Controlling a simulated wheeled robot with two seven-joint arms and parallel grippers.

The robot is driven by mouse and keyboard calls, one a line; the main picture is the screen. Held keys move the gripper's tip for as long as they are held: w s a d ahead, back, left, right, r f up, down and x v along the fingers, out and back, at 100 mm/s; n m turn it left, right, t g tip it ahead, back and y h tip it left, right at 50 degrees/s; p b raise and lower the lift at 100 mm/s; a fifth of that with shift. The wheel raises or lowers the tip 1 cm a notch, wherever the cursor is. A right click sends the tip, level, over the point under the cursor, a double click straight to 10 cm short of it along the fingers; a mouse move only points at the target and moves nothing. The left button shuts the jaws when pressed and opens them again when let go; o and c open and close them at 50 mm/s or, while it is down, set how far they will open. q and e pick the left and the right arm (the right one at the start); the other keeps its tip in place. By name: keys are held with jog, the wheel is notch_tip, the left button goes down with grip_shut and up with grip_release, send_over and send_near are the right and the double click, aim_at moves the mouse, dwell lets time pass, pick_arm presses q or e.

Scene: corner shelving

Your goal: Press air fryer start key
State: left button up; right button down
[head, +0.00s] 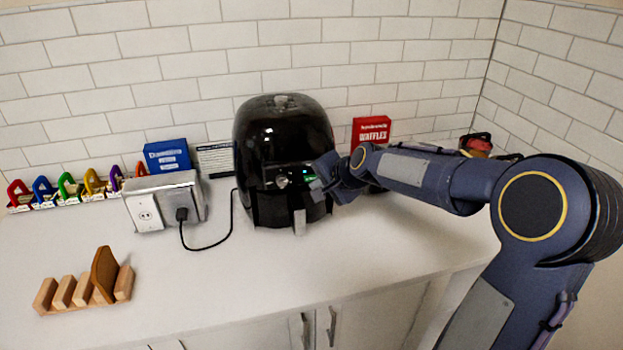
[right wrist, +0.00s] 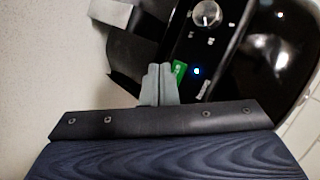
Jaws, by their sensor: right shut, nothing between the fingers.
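The black air fryer (head: 285,135) stands upright on the white counter, its control panel facing me with a small knob and a green-lit mark. In the right wrist view its panel (right wrist: 228,55) shows a silver knob (right wrist: 207,14), a green key (right wrist: 179,69) and a blue light (right wrist: 196,71). My right gripper (head: 316,187) is at the right side of the panel. In the right wrist view its closed grey fingertips (right wrist: 160,72) are empty, right beside the green key and partly over it. I cannot tell whether they touch it. My left gripper is not in view.
A socket box (head: 165,198) with a plugged black cord stands left of the fryer. A blue box (head: 167,156), a red waffles box (head: 371,131) and colored tags line the wall. A wooden rack (head: 75,291) lies front left. The counter's front middle (head: 230,275) is clear.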

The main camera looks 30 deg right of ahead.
jog(key=shift+w, duration=0.1)
jog(key=shift+w+d, duration=0.1)
jog(key=shift+w, duration=0.2)
jog(key=shift+w+d, duration=0.1)
jog(key=shift+w, duration=0.2)
dwell(0.6)
jog(key=shift+s, duration=0.1)
jog(key=shift+s+a, duration=0.2)
jog(key=shift+s, duration=0.45)
jog(key=s, duration=0.2)
jog(key=s+a+b, duration=0.1)
jog(key=s, duration=0.1)
jog(key=shift+s, duration=0.4)
